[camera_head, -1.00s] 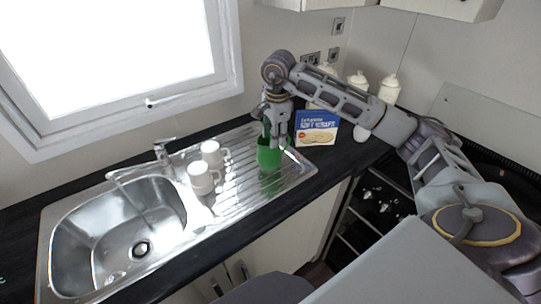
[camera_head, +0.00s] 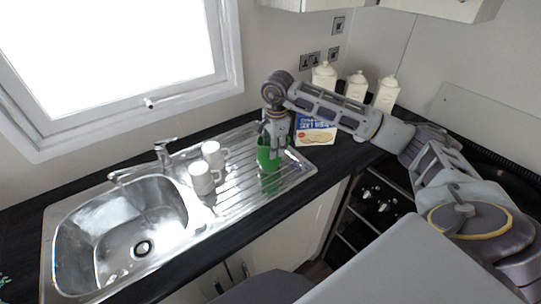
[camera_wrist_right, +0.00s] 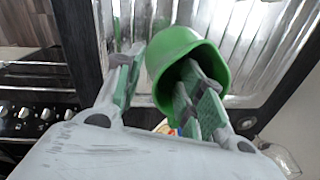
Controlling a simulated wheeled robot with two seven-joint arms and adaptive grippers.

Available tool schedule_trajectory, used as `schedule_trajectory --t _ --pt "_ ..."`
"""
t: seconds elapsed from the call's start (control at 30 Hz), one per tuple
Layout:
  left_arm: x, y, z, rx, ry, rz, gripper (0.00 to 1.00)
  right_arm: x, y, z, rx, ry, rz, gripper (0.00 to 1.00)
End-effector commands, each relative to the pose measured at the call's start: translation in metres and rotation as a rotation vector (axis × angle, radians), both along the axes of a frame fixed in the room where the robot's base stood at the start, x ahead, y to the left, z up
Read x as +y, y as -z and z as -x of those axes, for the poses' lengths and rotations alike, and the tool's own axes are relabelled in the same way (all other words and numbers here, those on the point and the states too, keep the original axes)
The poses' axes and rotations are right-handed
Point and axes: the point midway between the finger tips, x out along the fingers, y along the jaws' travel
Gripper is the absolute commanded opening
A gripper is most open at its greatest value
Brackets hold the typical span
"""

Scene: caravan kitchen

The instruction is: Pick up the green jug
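The green jug (camera_head: 267,158) stands on the ribbed steel drainboard, right of the two white mugs. In the right wrist view the jug (camera_wrist_right: 165,48) shows its open mouth toward the camera. My right gripper (camera_head: 275,148) points down at the jug from above. In the wrist view its fingers (camera_wrist_right: 163,62) are apart, with one finger outside the jug's wall on the left and the other reaching into its mouth. The near wall lies between them; firm contact is not visible. My left gripper is not in view.
Two white mugs (camera_head: 202,178) stand left of the jug, close to it. The sink (camera_head: 75,240) and tap (camera_head: 163,152) are further left. A blue and white food box (camera_head: 316,133) stands just behind right, partly behind my arm. White canisters (camera_head: 356,86) stand at the back.

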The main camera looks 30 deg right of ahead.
Motion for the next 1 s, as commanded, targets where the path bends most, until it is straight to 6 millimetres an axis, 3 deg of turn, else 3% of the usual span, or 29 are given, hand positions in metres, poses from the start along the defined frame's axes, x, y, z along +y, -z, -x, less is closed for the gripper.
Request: schedule_trajectory --t 0.07,0.37,1.0 --pt "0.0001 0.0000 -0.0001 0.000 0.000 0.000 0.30 0.0001 -0.0002 -0.0001 0.000 0.000 0.000 0.39" --pt "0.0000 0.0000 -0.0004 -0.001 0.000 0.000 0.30 0.0001 -0.0003 -0.0001 0.000 0.000 0.000 0.00" --pt "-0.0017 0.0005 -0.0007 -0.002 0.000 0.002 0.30 0.0000 -0.0042 -0.0006 -0.002 0.000 -0.001 0.00"
